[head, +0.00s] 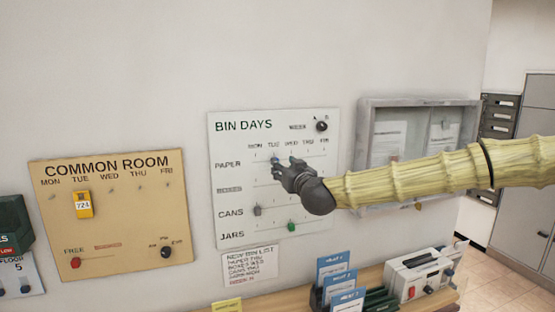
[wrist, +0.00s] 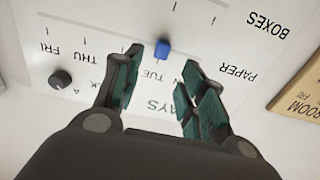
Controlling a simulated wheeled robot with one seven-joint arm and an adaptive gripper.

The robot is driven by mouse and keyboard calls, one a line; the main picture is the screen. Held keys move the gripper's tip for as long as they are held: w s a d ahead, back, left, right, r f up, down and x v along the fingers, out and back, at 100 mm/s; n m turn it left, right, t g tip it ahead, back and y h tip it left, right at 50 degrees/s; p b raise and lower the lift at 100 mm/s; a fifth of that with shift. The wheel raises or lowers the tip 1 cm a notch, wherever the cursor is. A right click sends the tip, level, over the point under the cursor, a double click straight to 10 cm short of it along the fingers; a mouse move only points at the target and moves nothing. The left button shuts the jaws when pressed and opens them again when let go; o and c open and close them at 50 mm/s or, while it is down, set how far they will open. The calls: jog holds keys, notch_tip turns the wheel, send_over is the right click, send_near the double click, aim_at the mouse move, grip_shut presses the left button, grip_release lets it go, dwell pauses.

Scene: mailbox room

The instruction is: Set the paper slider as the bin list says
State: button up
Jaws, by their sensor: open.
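The BIN DAYS board (head: 230,150) is a white wall panel with rows for paper, boxes, cans and jars under weekday columns. The blue paper slider (wrist: 162,47) sits in the paper row at about the TUE column; it also shows beside my fingers in the head view (head: 275,160). My gripper (wrist: 163,58) is open at the board, its fingertips on either side of the slider with gaps showing. In the head view my gripper (head: 284,168) covers part of the paper and boxes rows. The bin list (head: 249,265) is a white note below the board; its small lettering is too blurred to read surely.
The board also has a grey cans slider (head: 257,211), a green jars slider (head: 292,226) and a black week knob (head: 321,126). The COMMON ROOM board (head: 120,215) hangs left, a framed case (head: 365,165) right. A shelf (head: 375,275) with leaflets stands below.

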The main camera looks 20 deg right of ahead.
jog(key=w+p, duration=0.2)
jog(key=w, duration=0.4)
jog(key=shift+w+a+p, duration=0.15)
jog(key=shift+w+p, duration=0.1)
jog(key=shift+p, duration=0.15)
grip_shut()
